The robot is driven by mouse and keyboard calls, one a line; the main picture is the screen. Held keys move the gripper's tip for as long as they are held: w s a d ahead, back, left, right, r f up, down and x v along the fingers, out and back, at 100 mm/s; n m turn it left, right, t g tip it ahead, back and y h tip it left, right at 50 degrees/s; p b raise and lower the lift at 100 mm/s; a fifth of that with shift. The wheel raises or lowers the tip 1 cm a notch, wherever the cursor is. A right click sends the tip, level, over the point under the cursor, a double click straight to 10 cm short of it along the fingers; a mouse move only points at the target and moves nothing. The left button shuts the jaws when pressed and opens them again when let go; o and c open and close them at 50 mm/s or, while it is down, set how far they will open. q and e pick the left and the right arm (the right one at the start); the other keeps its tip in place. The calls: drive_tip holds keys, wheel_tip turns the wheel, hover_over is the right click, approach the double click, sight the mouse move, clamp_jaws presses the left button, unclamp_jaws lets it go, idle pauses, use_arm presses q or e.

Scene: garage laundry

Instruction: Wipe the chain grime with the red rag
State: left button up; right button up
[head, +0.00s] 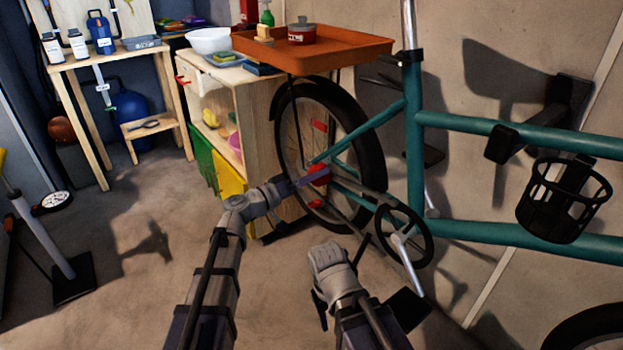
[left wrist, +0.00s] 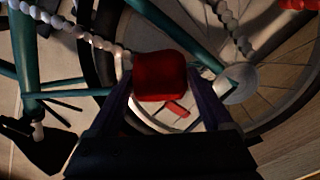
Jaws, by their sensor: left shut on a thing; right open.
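The red rag (left wrist: 160,76) is a small padded block held between the fingers of my left gripper (left wrist: 158,102). In the head view the rag (head: 320,174) is at the tip of my left gripper (head: 306,180), in front of the bike's rear wheel. The chain (left wrist: 100,42) shows in the left wrist view as a line of pale beads beside the rag. I cannot tell whether the rag touches it. No separate grime is clear. My right gripper (head: 322,308) is low in the head view, apart from the bike, and its fingers are partly hidden.
The teal bike frame (head: 414,150) stands along the wall at right, with its chainring (head: 404,236) and a black basket (head: 562,200). An orange tray (head: 345,50) hangs over the rear wheel (head: 372,150). A wooden cabinet (head: 262,110) stands behind.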

sight(328, 180)
use_arm(q)
drive_tip(key=shift+w+d, duration=0.15)
drive_tip(key=shift+s+d+r+p, duration=0.2)
drive_tip(key=shift+s+d, duration=0.35)
drive_tip(key=shift+s, duration=0.35)
drive_tip(key=shift+s+d+r+p, duration=0.2)
drive_tip(key=shift+s+d, duration=0.3)
drive_tip(key=shift+s, duration=0.35)
drive_tip(key=shift+w, duration=0.1)
drive_tip(key=shift+d, duration=0.15)
drive_tip(key=shift+w, duration=0.1)
drive_tip(key=shift+w+a+f+b, duration=0.25)
drive_tip(key=shift+w+a, duration=0.4)
drive_tip(key=shift+w, duration=0.15)
drive_tip(key=shift+w+a+f+b, duration=0.2)
drive_tip(key=shift+w+a, duration=0.4)
drive_tip(key=shift+w, duration=0.15)
drive_tip(key=shift+s, duration=0.1)
